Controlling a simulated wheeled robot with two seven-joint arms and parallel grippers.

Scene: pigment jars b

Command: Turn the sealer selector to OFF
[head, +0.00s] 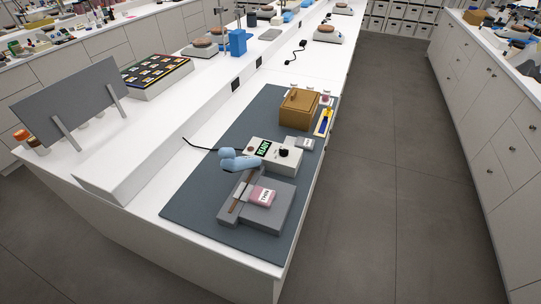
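The sealer stands on a dark grey mat (183,208) on the white bench. Its pale control box (287,167) has a lit green display (264,148) that appears to read READY. The selector, a black knob (284,152), sits to the right of the display. It is too small to tell which way it points. A light blue padded lever (240,160) is raised over the grey sealer base (273,219). A pink and white labelled pouch (262,196) lies on the base. Neither of my grippers shows in the head view.
A small grey block (306,143) sits beside the control box. A brown wooden box (298,111) and a yellow and blue item (324,121) stand behind it. A black cable (200,147) runs left. A raised white ledge borders the mat's left side. The mat's front left is clear.

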